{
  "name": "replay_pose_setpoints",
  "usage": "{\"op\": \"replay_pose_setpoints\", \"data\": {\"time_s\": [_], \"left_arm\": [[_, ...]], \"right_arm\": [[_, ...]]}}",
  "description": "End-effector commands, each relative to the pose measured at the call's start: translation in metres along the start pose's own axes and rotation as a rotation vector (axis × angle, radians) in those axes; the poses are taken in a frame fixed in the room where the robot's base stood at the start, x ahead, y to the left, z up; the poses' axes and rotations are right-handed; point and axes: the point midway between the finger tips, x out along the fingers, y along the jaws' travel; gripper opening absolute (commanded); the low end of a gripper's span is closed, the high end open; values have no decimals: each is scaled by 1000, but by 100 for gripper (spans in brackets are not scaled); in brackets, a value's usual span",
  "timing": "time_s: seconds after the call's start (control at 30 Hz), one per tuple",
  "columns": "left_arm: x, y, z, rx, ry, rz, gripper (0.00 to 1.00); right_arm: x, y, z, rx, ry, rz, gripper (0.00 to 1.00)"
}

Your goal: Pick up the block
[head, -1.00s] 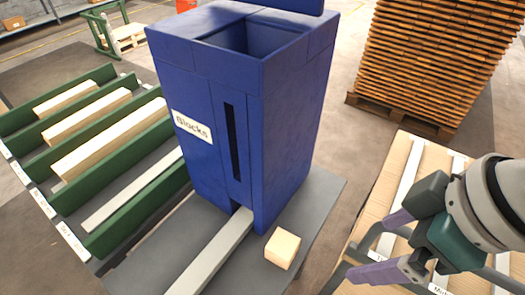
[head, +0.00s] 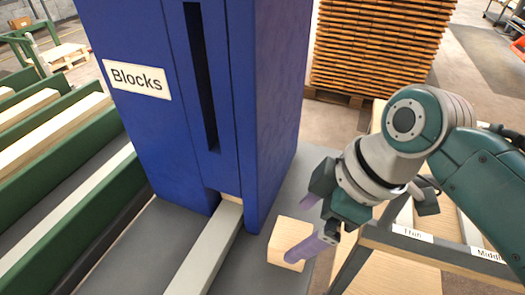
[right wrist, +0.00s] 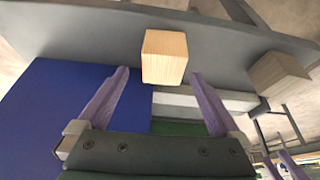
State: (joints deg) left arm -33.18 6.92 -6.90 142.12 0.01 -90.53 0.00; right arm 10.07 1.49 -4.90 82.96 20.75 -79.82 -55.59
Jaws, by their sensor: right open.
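The block (head: 287,243) is a pale wooden cube on the grey tabletop, in front of the blue dispenser's right corner. My right gripper (head: 305,226) is open, its purple fingers at the block's right side in the head view. One finger covers part of the block there. In the right wrist view the block (right wrist: 164,56) shows between and just beyond the two spread fingertips (right wrist: 160,75). I cannot tell whether either finger touches it. Purple fingers, probably of my left gripper (right wrist: 281,165), show small at the lower right of the wrist view.
The blue dispenser (head: 270,110) labelled "Blocks" stands close behind the block. A grey rail (head: 205,258) runs out from its base. Green racks (head: 85,212) with boards are at left. A labelled frame (head: 435,252) is at right. A wooden stack (head: 375,50) stands behind.

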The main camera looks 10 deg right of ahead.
Motion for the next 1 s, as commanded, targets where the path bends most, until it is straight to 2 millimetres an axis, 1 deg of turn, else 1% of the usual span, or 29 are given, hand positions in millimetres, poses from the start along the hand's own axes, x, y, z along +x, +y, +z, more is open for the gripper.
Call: {"op": "replay_pose_setpoints", "data": {"time_s": [0.03,0.2,0.3,0.53,1.0], "left_arm": [[4,0,1,0,0,0,100],[13,1,4,0,0,0,100],[14,1,5,-1,0,0,100],[13,1,4,-1,0,0,100],[13,1,5,-1,-1,0,100]], "right_arm": [[11,-3,0,1,1,-5,100],[36,-4,1,1,0,-1,100],[42,-4,1,0,-1,-1,100],[41,-4,0,0,0,0,99],[41,-4,1,0,-1,0,46]]}}
